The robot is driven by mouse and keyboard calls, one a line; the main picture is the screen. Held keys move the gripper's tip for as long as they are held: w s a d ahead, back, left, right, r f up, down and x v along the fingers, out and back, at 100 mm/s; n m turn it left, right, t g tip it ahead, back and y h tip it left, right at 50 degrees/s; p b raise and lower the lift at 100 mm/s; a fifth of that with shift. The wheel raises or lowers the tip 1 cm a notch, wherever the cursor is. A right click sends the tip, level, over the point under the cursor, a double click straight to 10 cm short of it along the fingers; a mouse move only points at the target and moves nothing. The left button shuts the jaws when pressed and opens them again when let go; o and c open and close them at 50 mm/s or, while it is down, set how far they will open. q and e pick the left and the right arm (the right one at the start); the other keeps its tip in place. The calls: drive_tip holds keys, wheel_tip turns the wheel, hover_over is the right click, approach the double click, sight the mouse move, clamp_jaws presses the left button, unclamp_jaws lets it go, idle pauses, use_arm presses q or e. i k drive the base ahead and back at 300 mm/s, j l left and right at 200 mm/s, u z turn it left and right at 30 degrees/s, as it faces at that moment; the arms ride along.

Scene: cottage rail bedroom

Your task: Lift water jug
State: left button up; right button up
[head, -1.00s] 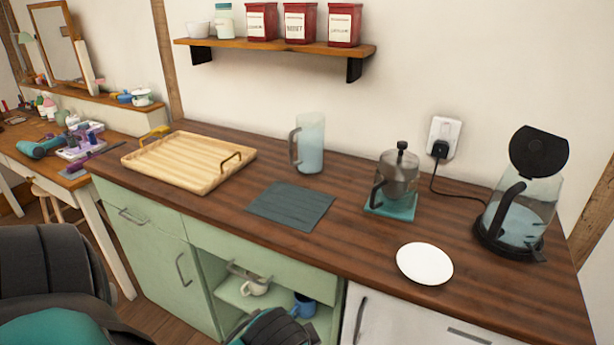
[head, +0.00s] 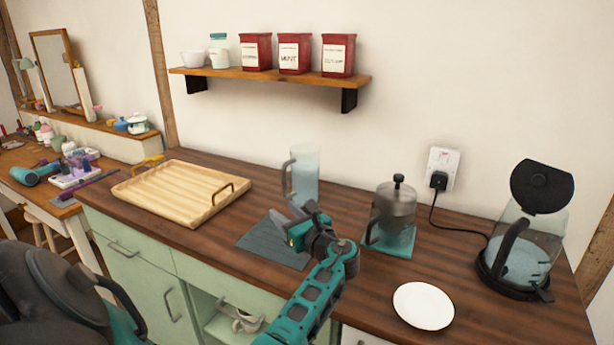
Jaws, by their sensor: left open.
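The water jug (head: 306,172) is a tall clear jug with pale blue water and a grey handle on its left side. It stands upright on the wooden counter near the wall. My left gripper (head: 296,222) is open and empty, in front of the jug and above the right part of the dark mat. It hides the lower part of the jug. The picture does not show clearly whether it touches the jug. My right gripper is not in view.
A wooden tray (head: 165,194) lies left of the jug and a dark mat (head: 262,245) in front. A French press (head: 394,208), a white plate (head: 423,306) and a kettle (head: 525,250) stand to the right. A shelf (head: 275,78) hangs above.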

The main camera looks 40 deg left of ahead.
sight(304, 162)
drive_tip(key=i+j, duration=0.35)
drive_tip(key=j, duration=0.9)
drive_tip(key=i+z, duration=0.05)
